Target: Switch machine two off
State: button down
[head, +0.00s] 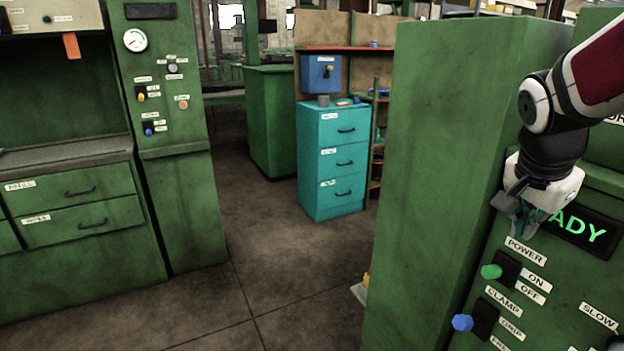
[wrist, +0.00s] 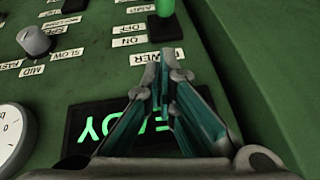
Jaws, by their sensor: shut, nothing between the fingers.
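A green machine panel (head: 560,318) stands at the right of the head view; no machine number is readable on it. Its dark display (head: 590,232) shows green letters ending in "ADY", partly covered by my gripper (head: 522,226). Below it, a green power knob (head: 491,271) sticks out from a black plate beside the "ON" and "OFF" labels. I cannot tell which of the two it is set to. In the wrist view my gripper (wrist: 165,62) is shut and empty, over the display and near the "POWER" label. The green knob (wrist: 165,6) is beyond the fingertips, cut by the top edge.
A blue clamp knob (head: 462,322) sits below the power knob. In the wrist view a grey knob (wrist: 34,40) and a white gauge (wrist: 12,135) are at the left. A tall green side wall (head: 430,150) stands left of the panel. The floor (head: 260,270) in the middle is mostly clear.

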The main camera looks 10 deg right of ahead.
aim_at(499, 274)
jog(key=f, duration=0.3)
jog(key=w+f+b, duration=0.1)
jog(key=f, duration=0.1)
jog(key=shift+d+f, duration=0.2)
jog(key=shift+f, duration=0.05)
jog(key=shift+a+f, duration=0.25)
jog(key=shift+f, duration=0.45)
jog(key=shift+w+a+f+b, duration=0.1)
jog(key=shift+f+b, duration=0.1)
jog(key=shift+b, duration=0.9)
jog(key=shift+a+b, duration=0.1)
jog(key=shift+b, duration=0.25)
